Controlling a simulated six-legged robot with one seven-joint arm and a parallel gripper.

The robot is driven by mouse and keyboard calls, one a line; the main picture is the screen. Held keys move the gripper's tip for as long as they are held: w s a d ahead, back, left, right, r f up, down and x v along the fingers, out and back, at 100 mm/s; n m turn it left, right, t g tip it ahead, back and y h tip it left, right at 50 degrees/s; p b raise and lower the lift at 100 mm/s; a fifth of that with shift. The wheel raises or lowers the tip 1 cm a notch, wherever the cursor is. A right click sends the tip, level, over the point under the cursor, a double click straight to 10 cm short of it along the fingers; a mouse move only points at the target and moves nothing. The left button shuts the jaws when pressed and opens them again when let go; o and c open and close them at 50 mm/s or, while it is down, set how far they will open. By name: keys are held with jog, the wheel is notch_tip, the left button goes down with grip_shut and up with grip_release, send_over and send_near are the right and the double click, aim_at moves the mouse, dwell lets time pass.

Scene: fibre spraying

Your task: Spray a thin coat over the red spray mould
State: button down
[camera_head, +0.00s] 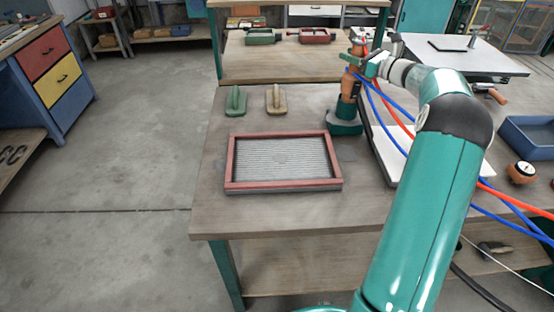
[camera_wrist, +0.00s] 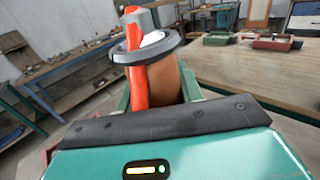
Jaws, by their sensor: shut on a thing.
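The red spray mould (camera_head: 285,185) lies flat on the wooden table in the head view. Its red frame surrounds a grey ribbed bed. My gripper (camera_head: 372,66) is at the table's right rear, beyond and to the right of the mould. It is shut on an upright orange spray tool (camera_head: 350,84). In the wrist view the tool (camera_wrist: 164,80) shows a dark ring, a grey top and a red hose between my green fingers. A dark green base (camera_head: 345,124) is at the tool's foot; I cannot tell whether they are joined.
Two trowel-like floats, green (camera_head: 236,101) and tan (camera_head: 276,100), lie behind the mould. A white board (camera_head: 390,158) lies to its right, with blue and red hoses near it. Green (camera_head: 263,37) and red (camera_head: 316,36) trays stand on the rear bench. Table left of the mould is clear.

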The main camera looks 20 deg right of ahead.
jog(key=shift+f, duration=0.35)
jog(key=c, duration=0.8)
grip_release()
jog(key=shift+c, duration=0.2)
jog(key=shift+f, duration=0.15)
jog(key=v, duration=1.3)
jog(key=shift+s+d, duration=0.2)
jog(key=shift+s, duration=0.1)
